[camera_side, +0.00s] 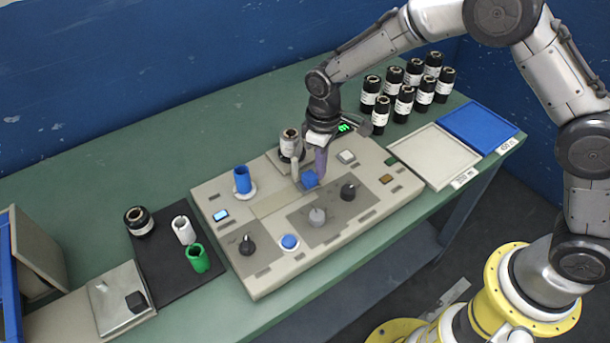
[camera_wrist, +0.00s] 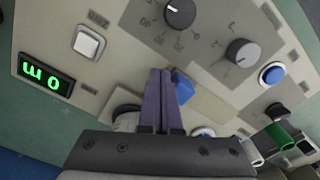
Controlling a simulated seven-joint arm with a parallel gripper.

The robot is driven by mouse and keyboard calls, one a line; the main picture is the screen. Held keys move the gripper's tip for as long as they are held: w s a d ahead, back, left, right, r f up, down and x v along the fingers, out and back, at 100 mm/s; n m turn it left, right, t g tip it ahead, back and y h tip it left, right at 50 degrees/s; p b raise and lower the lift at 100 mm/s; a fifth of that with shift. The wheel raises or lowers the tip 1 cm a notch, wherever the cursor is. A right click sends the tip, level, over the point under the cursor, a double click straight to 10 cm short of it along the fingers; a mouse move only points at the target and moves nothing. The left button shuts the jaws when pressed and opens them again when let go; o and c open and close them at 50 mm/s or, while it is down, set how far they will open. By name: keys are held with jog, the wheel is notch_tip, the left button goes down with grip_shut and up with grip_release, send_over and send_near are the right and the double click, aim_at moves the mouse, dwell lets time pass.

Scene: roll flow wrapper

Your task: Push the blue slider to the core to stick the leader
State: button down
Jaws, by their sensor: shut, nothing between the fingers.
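The blue slider (camera_side: 309,180) is a small blue block on the beige control panel (camera_side: 268,268), at the right end of a pale strip (camera_side: 268,204). It also shows in the wrist view (camera_wrist: 183,87). A blue core (camera_side: 242,181) stands upright on a white disc at the panel's left; my gripper mostly hides that area in the wrist view. My gripper (camera_side: 320,172) is shut and empty, pointing down beside the slider. In the wrist view its purple fingertips (camera_wrist: 160,72) are right next to the slider; I cannot tell whether they touch it.
A black roll (camera_side: 290,146) stands at the panel's back. Knobs (camera_side: 317,216) and a blue button (camera_side: 289,242) lie in front. A green display (camera_wrist: 46,77) is lit. Spare cores (camera_side: 197,258) stand on a black mat at left; several rolls (camera_side: 404,104) stand at the back right.

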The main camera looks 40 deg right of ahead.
send_near(288, 198)
jog(key=shift+a+f, duration=0.2)
jog(key=shift+f, duration=0.65)
jog(key=shift+a+f, duration=0.25)
jog(key=shift+f, duration=0.65)
jog(key=shift+a+f, duration=0.2)
jog(key=shift+f, duration=0.65)
jog(key=shift+d, duration=0.65)
notch_tip(288, 198, up, 8)
